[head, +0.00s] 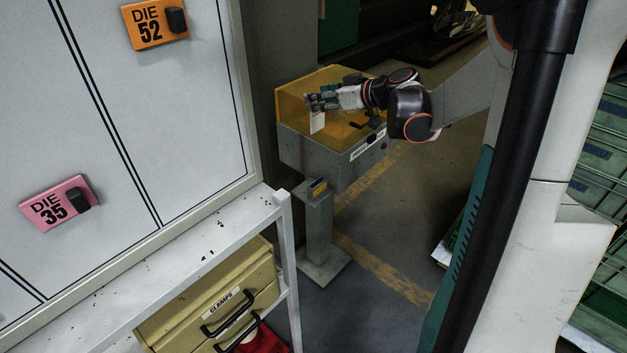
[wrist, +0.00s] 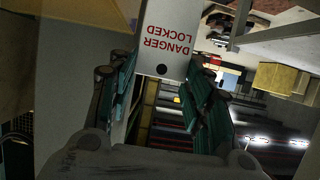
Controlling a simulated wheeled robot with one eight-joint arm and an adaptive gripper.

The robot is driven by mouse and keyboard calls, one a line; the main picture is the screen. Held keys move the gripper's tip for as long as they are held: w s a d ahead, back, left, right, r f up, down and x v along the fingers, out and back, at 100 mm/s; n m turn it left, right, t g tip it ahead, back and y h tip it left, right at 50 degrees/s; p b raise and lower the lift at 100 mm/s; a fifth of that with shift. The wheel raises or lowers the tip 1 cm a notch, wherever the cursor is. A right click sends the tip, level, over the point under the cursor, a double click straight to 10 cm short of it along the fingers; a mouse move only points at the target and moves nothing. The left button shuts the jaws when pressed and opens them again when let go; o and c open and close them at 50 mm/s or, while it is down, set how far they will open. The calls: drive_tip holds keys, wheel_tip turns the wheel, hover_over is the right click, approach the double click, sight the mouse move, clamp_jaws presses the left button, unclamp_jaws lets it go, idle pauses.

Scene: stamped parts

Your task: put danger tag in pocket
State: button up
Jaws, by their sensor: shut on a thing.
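The danger tag (wrist: 168,28) is a white card with red "DANGER LOCKED" lettering, upside down in the wrist view, with a dark hole near the fingers. My gripper (wrist: 164,72) is shut on its holed end, one green finger on each side. In the head view my gripper (head: 322,101) is in front of the amber-covered grey box, and the white tag (head: 317,122) hangs below the fingers.
The grey box (head: 345,160) with its amber cover (head: 292,104) stands on a post (head: 319,230). A white shelf frame (head: 190,262) with a drawer unit labelled "CLAMPS" (head: 185,318) is at lower left. Cabinet doors carry "DIE 52" (head: 148,35) and "DIE 35" (head: 47,207) plates.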

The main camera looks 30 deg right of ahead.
wheel_tip(320, 180, down, 25)
drive_tip(key=b, duration=0.8)
drive_tip(key=shift+f+b, duration=0.15)
drive_tip(key=shift+b, duration=0.2)
drive_tip(key=o, duration=0.5)
drive_tip(key=shift+f, duration=0.15)
drive_tip(key=shift+c, duration=0.2)
drive_tip(key=shift+o, duration=0.7)
drive_tip(key=p+v, duration=0.3)
drive_tip(key=v, duration=0.9)
drive_tip(key=shift+r, duration=0.25)
